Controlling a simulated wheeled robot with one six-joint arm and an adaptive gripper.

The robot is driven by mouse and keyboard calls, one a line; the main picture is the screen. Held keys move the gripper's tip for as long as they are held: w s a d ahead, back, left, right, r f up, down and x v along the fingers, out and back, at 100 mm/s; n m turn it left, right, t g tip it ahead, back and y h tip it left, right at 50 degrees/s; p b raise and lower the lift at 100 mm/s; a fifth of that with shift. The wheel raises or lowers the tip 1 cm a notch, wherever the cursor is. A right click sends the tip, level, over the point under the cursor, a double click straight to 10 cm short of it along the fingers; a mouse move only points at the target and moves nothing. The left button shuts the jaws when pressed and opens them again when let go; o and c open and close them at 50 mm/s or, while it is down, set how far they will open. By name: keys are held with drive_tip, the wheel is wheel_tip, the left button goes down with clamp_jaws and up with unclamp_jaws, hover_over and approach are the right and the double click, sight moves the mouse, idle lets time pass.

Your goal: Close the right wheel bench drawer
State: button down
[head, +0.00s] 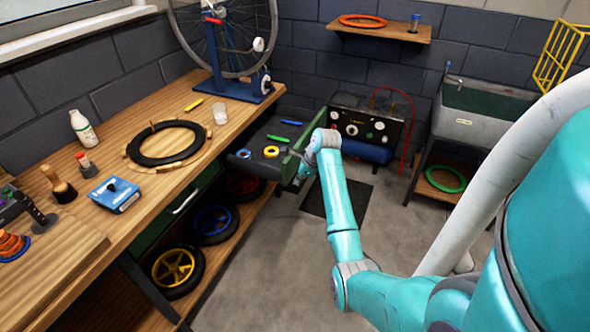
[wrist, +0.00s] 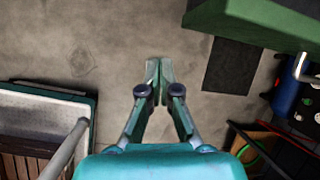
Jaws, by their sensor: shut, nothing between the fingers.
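The right wheel bench drawer (head: 291,161) stands pulled out from under the bench top, below the wheel stand. Its green front faces the room, and blue and green tools and small rings lie inside. In the wrist view its green front (wrist: 250,20) fills the upper right, with a metal handle (wrist: 303,69) at the right edge. My gripper (head: 299,184) is in front of the drawer, partly hidden by my arm in the head view. In the wrist view my gripper (wrist: 160,70) has its fingertips together, empty, over the floor and apart from the drawer front.
A closed green drawer with a handle (head: 183,201) is at the left of the bench. Wheels, including a yellow one (head: 173,267), lie on the lower shelf. A black and blue machine (head: 368,127) and a sink (head: 480,112) stand behind. The floor (head: 265,270) is clear.

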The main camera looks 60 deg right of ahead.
drive_tip(key=s+d+r+m, duration=0.3)
drive_tip(key=d+r, duration=0.4)
drive_tip(key=r, duration=0.1)
hover_over(290, 177)
drive_tip(key=s, duration=0.2)
drive_tip(key=shift+g+y, duration=0.3)
drive_tip(key=shift+y, duration=0.1)
drive_tip(key=shift+s+f, duration=0.1)
drive_tip(key=shift+f, duration=4.75)
